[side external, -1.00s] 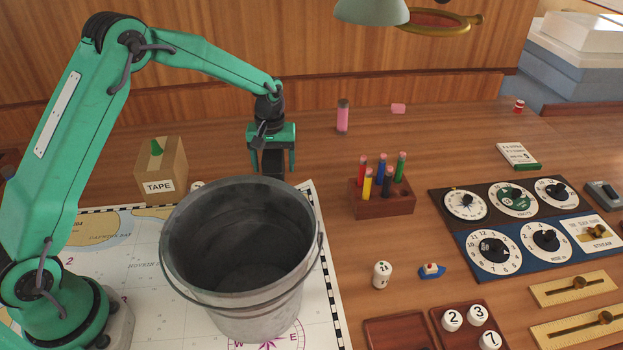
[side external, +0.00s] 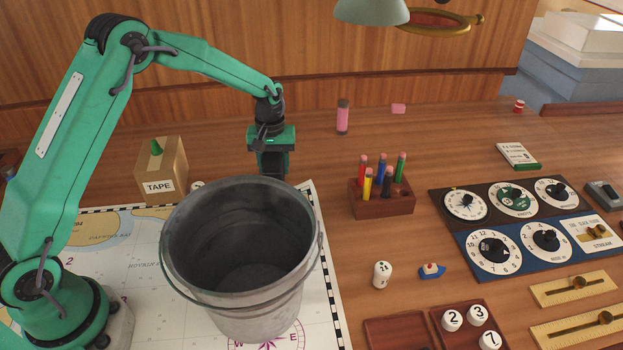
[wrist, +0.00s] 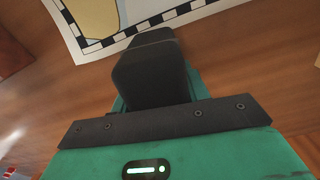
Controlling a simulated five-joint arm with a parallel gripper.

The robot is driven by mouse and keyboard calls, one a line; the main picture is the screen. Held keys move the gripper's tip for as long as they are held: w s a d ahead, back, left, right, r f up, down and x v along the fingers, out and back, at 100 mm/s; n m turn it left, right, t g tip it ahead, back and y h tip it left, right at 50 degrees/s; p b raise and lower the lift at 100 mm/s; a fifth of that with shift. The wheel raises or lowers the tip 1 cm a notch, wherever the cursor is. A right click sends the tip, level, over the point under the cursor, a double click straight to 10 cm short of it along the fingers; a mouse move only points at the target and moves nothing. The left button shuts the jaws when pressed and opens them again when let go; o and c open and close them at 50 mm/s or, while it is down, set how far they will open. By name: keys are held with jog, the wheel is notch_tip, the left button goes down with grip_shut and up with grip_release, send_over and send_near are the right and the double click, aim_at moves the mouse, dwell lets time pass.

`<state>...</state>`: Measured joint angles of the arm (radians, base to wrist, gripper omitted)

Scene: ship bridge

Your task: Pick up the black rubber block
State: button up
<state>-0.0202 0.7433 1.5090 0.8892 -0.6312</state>
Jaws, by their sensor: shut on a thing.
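The black rubber block (wrist: 150,70) is between the fingers of my gripper in the wrist view, just past the green gripper body. In the side external view, my gripper (side external: 273,167) points down behind the bucket and is shut on the block. The block's lower part and the fingertips are hidden there by the bucket's rim. I cannot tell whether the block touches the table.
A grey metal bucket (side external: 180,275) stands on the chart (side external: 110,265), close in front of my gripper. A tape box (side external: 160,170) is at the left, and a wooden pen holder (side external: 385,200) with several pens is at the right. A pink marker (side external: 342,118) stands behind.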

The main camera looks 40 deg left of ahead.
jog(key=shift+r, duration=0.15)
jog(key=shift+r, duration=0.75)
notch_tip(320, 180, up, 2)
jog(key=shift+r, duration=0.1)
jog(key=s+d+r, duration=0.5)
jog(key=d+r, duration=0.2)
jog(key=d, duration=0.3)
jog(key=shift+s, duration=0.4)
jog(key=shift+d+r, duration=0.1)
jog(key=shift+r, duration=0.05)
